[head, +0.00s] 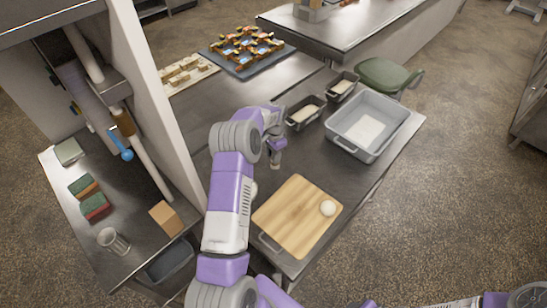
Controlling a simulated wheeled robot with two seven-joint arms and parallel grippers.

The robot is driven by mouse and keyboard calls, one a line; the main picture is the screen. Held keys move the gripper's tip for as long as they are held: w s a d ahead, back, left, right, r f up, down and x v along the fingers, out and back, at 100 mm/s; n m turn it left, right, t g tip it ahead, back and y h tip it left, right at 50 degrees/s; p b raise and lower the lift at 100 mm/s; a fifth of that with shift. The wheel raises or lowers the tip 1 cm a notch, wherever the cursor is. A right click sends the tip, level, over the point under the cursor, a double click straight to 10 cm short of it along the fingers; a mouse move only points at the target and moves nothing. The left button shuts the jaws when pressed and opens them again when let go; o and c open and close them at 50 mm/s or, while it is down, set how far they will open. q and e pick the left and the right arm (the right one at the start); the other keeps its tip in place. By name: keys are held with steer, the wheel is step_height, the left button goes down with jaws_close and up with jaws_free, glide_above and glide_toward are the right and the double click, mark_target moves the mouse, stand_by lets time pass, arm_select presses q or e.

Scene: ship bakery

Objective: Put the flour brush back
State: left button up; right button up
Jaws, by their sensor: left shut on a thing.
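My left gripper (277,148) is over the steel counter, between the cutting board and the small tins. It is shut on the flour brush (275,164), of which only a small pale end shows below the fingers. The gripper and wrist hide the rest of it. I cannot tell whether the brush touches the counter. My right gripper is not in view; only parts of my right arm show at the bottom right edge.
A wooden board (290,222) with a dough ball (327,208) lies near. Two tins (291,124) (331,92) and a grey tub (345,148) stand beyond. A blue-ended tool (120,142) hangs left by a white post (150,80). The left counter holds sponges (95,206) and a glass (112,241).

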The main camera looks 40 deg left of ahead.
arm_select(q)
step_height(320, 180, down, 2)
steer(key=shift+f, duration=0.1)
steer(key=shift+f, duration=0.15)
steer(key=o, duration=1)
